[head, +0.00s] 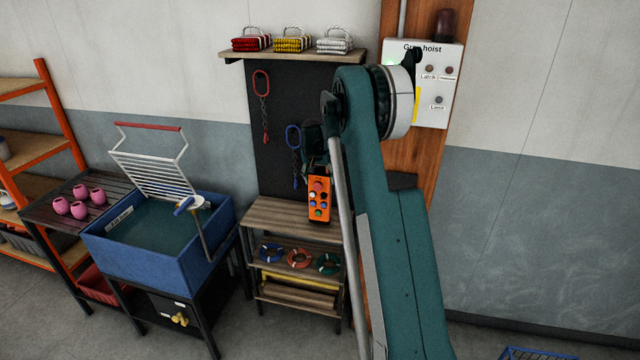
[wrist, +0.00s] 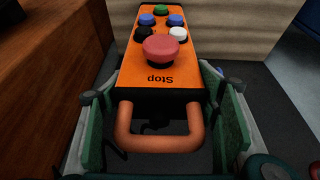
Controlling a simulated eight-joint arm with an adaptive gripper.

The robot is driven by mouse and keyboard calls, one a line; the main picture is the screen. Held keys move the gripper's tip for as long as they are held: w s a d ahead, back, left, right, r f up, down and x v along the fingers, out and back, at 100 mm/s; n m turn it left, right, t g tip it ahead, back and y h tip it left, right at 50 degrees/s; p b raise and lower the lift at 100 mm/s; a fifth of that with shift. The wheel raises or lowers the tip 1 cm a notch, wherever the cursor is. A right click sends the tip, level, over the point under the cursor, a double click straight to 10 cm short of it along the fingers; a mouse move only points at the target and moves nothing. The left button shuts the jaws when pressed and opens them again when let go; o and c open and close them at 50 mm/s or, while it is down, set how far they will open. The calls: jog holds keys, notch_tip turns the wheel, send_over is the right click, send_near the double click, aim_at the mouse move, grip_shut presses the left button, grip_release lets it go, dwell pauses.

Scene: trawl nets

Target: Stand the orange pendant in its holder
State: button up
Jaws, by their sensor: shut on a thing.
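The orange pendant (head: 319,200) hangs upright below my gripper (head: 314,152), in front of the wooden shelf unit. In the wrist view the pendant (wrist: 190,82) shows its face, with a large red Stop button and several smaller coloured buttons. Its orange loop handle (wrist: 160,143) lies between the green fingers of my gripper (wrist: 163,98), which is shut on the pendant. Finger contact is partly hidden. A dark block (head: 402,181) sits on the wooden post, partly behind my arm; I cannot tell if it is the holder.
The Grab hoist box (head: 434,95) is on the wooden post (head: 428,165). A black board (head: 275,105) with red and blue chain hooks hangs behind. The shelf unit (head: 262,214) holds coloured rings. A blue tub (head: 165,262) stands left. The wall at right is clear.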

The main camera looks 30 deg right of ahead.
jog(key=shift+f, duration=1.3)
jog(key=o, duration=1.7)
jog(key=shift+v, duration=6.1)
